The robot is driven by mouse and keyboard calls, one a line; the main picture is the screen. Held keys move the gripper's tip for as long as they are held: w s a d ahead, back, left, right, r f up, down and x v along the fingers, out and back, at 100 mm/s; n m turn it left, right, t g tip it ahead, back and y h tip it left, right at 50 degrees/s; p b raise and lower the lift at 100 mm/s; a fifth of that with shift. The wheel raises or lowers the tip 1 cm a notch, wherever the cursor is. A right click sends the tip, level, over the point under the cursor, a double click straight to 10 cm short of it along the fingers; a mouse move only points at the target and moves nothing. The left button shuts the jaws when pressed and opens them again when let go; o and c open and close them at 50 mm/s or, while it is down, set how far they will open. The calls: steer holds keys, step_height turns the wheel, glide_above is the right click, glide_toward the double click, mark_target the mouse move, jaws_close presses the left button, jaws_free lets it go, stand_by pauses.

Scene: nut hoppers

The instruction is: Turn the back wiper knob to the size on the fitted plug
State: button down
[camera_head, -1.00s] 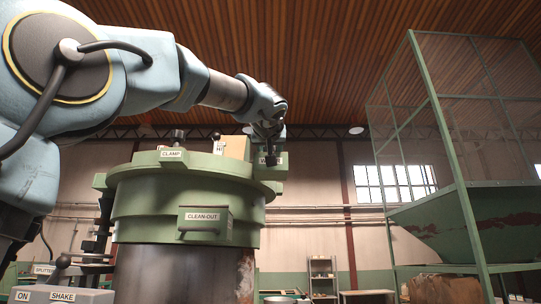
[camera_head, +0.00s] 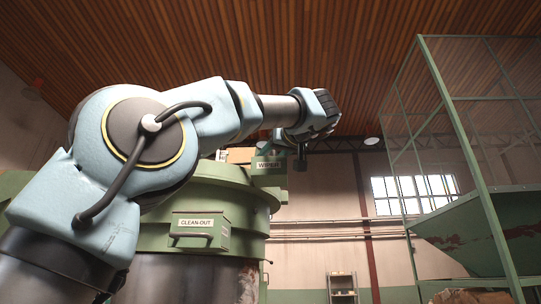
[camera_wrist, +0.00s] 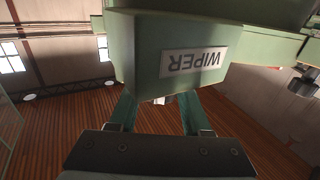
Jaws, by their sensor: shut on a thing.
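The green wiper box (camera_head: 268,165) juts from the right side of the green hopper top in the head view. Its WIPER label shows upside down in the wrist view (camera_wrist: 194,61). My gripper (camera_wrist: 157,101) has its two teal fingers reaching up to the far side of this box, set apart around a small pale part, and is shut on the wiper knob. The knob is mostly hidden behind the box edge, so its pointer and size marks cannot be read. In the head view my wrist is just right of the box. I cannot make out the fitted plug.
The CLEAN-OUT box (camera_head: 199,226) with its handle sticks out from the hopper's front. A green frame with mesh (camera_head: 470,170) and a sloped bin stands at the right. My arm covers the hopper's left part. Open space lies between hopper and frame.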

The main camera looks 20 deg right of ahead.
stand_by(0.4)
steer(key=shift+c, duration=1.8)
jaws_free()
steer(key=s+b, duration=0.2)
steer(key=s, duration=0.8)
steer(key=shift+s+d+b, duration=0.15)
steer(key=shift+s+b, duration=0.2)
steer(key=shift+s, duration=0.05)
steer(key=shift+s, duration=0.1)
